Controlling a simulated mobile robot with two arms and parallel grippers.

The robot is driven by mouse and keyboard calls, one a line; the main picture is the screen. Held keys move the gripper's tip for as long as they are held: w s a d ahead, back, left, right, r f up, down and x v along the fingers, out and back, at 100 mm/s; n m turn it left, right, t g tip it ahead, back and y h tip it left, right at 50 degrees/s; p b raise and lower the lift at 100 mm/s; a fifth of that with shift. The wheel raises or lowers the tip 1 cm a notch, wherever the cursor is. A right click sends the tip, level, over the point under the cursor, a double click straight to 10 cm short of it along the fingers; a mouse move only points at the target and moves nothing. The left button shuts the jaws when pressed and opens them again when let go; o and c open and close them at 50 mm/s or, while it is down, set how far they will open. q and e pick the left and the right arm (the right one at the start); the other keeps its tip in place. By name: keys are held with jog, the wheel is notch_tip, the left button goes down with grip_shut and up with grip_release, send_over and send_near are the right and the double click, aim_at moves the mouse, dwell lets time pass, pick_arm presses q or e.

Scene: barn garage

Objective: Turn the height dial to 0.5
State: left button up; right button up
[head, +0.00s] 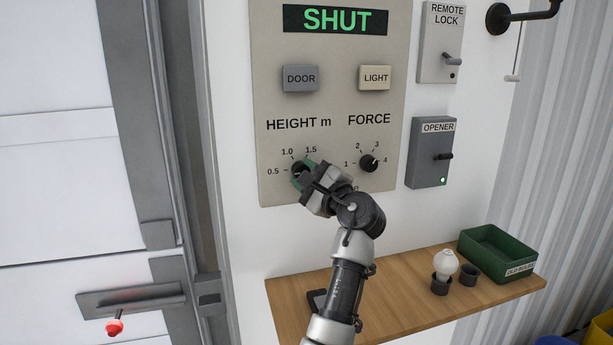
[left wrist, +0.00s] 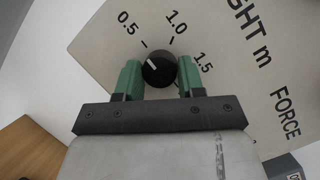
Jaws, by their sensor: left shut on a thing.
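The height dial (head: 297,167) is a black knob under the label HEIGHT m on the beige control panel (head: 330,100). It carries marks 0.5, 1.0 and 1.5. My left gripper (head: 304,173) has its green fingers on either side of the dial and is shut on it, partly hiding it in the head view. In the left wrist view, the dial (left wrist: 158,69) sits between the two fingers (left wrist: 159,80). Its white pointer line points up and left, on the 0.5 side, slightly to the left of the 0.5 tick. My right gripper is not in view.
The force dial (head: 368,163) is close right of my gripper. The DOOR button (head: 300,78) and LIGHT button (head: 376,78) are above. The display (head: 335,20) reads SHUT. Below is a wooden shelf (head: 400,306) with a bulb (head: 445,264) and green tray (head: 497,255).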

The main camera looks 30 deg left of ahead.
pick_arm(q)
jog(key=shift+f, duration=0.1)
jog(key=o, duration=0.9)
jog(key=b+v, duration=0.2)
jog(key=v, duration=0.9)
